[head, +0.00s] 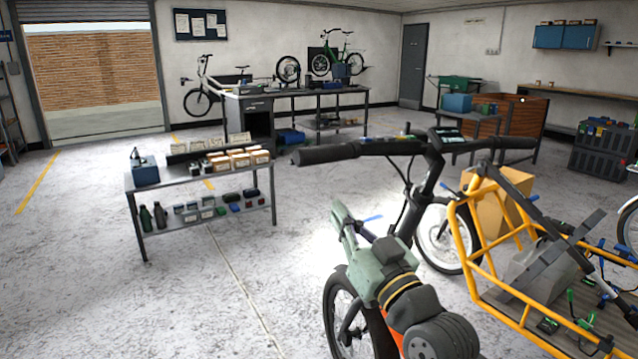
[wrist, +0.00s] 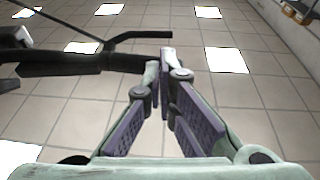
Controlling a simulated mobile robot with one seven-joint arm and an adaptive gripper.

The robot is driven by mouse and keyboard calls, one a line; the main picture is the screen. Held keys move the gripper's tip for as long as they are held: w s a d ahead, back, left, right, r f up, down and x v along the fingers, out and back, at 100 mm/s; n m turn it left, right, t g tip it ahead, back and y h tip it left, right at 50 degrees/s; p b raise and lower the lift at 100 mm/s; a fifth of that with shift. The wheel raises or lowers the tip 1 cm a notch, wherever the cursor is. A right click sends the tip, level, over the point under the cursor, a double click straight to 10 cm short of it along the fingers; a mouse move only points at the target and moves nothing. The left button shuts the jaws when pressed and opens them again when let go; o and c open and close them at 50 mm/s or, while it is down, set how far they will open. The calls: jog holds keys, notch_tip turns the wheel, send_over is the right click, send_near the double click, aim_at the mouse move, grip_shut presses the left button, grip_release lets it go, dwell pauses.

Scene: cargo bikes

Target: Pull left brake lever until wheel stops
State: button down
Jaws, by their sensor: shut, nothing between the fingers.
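A black handlebar crosses the middle of the head view, with its left grip (head: 325,154) pointing left. In the wrist view, a thin bent dark bar (wrist: 140,35) beside the handlebar (wrist: 75,64) looks like the left brake lever. The lever is not clear in the head view. My gripper (head: 339,207) is below the left grip, fingers pointing up. In the wrist view my gripper (wrist: 160,66) is shut and empty, its tips close to the handlebar; I cannot tell whether they touch. A spoked wheel (head: 443,238) stands right of my arm; another wheel (head: 336,312) is partly hidden behind it.
An orange tubular cargo frame (head: 488,262) fills the right, with a cardboard box (head: 490,205) behind it. A grey shelf table (head: 200,182) with boxes and bottles stands left. A workbench (head: 300,93) stands at the back. The floor at front left is clear.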

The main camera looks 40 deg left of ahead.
jog(key=p+x, duration=0.4)
jog(key=x, duration=0.9)
jog(key=shift+w+a+p, duration=0.15)
jog(key=shift+a+p, duration=0.15)
jog(key=shift+p, duration=0.05)
jog(key=a+t, duration=0.1)
jog(key=w+t+h, duration=0.1)
jog(key=a+f+m+t+h, duration=0.1)
jog(key=shift+w+a+f+t, duration=0.1)
jog(key=shift+w+a+t, duration=0.2)
jog(key=shift+t, duration=0.1)
jog(key=shift+s, duration=0.1)
dwell(1.5)
